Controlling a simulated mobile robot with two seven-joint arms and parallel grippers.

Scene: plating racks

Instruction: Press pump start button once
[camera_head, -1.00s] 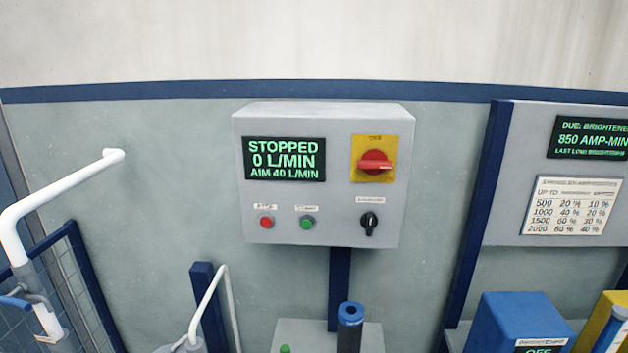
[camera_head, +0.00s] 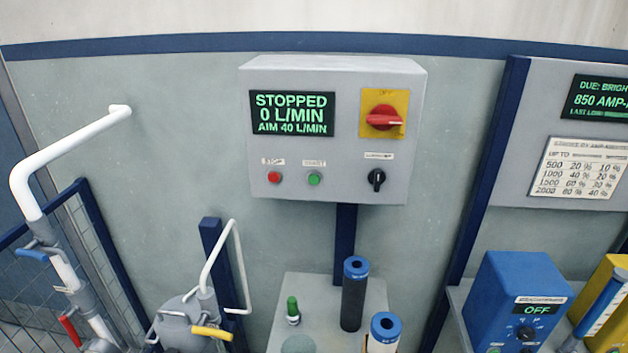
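A grey pump control box (camera_head: 335,130) hangs on the wall in the middle of the head view. Its screen (camera_head: 291,113) reads STOPPED, 0 L/MIN, AIM 40 L/MIN. The green button (camera_head: 314,178), with a small label above that looks like START, sits at the lower middle of the box. A red button (camera_head: 274,177), labelled STOP, is to its left. A black selector knob (camera_head: 376,178) is to its right. A red rotary switch on a yellow plate (camera_head: 384,116) is at the upper right. Neither of my grippers shows in this view.
White pipes with coloured valve handles (camera_head: 211,332) stand at left. A blue unit reading OFF (camera_head: 515,304) is at right. The space before the buttons looks clear.

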